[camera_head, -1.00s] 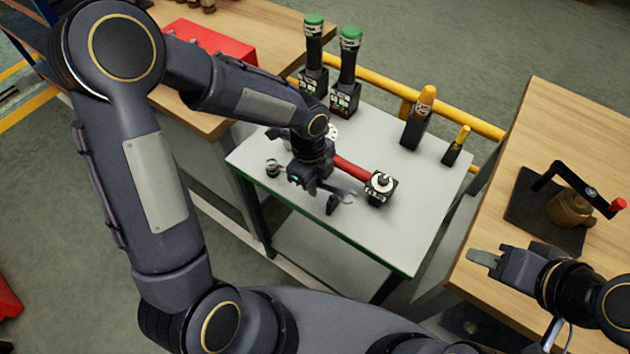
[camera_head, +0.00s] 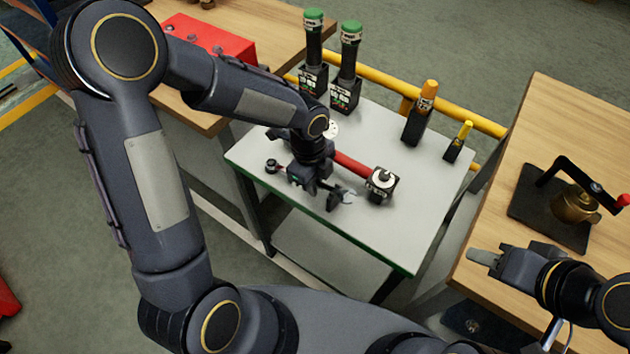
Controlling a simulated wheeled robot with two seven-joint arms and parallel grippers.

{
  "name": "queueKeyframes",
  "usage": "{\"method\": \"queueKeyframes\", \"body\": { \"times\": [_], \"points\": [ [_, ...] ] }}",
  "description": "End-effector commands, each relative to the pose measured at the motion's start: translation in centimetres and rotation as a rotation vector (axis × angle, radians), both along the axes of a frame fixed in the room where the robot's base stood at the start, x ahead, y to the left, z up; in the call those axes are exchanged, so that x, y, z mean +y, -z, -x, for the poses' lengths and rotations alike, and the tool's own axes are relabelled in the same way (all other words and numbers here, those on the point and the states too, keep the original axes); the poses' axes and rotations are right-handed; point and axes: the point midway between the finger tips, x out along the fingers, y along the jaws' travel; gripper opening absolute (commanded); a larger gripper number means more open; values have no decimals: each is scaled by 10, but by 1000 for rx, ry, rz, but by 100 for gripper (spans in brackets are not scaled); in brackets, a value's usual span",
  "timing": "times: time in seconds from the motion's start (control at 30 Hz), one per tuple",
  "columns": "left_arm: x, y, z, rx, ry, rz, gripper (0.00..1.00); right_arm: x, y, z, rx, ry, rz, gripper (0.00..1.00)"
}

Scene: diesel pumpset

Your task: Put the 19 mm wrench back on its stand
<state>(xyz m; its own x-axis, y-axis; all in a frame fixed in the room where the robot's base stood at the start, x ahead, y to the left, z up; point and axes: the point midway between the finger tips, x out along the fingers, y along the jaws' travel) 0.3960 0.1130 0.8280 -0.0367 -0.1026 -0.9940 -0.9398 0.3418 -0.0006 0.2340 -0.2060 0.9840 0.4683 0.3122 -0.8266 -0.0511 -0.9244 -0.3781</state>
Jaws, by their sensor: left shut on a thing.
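My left gripper (camera_head: 322,193) is over the middle of the grey table (camera_head: 345,232), shut on the wrench. The wrench's grey open jaw (camera_head: 347,197) sticks out to the right of the fingers; the rest is hidden by the gripper. A dark piece shows just below the jaw; I cannot tell whether it is a finger or part of the wrench's stand. I cannot tell whether the wrench touches the table. My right gripper (camera_head: 486,257) is over the right wooden bench, away from the wrench; its opening is unclear.
A red bar (camera_head: 352,164) runs behind my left gripper to a black block (camera_head: 381,185) with a silver top. Two green-topped tools (camera_head: 314,50) (camera_head: 349,65), an orange-topped one (camera_head: 420,112) and a yellow-topped one (camera_head: 459,142) stand at the back. The table's front right is clear.

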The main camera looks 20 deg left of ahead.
Motion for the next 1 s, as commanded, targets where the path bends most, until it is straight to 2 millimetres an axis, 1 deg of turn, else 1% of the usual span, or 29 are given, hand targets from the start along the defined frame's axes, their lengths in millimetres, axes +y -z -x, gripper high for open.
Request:
{"method": "queueKeyframes", "body": {
  "times": [0.1,0.13,0.3,0.57,0.67,1.0],
  "points": [
    [0,3,0,0,0,0,0,0,3,0,0,0,0,36],
    [0,3,0,0,0,0,15,0,2,0,0,0,0,36],
    [0,2,0,0,0,0,37,0,2,0,0,0,0,36],
    [0,2,0,0,0,0,38,0,2,0,0,0,0,36],
    [1,-4,-1,-2,-1,0,38,0,1,0,0,0,0,36],
    [7,-59,-3,-3,-2,0,38,0,-4,0,0,0,0,36]
  ]
}}
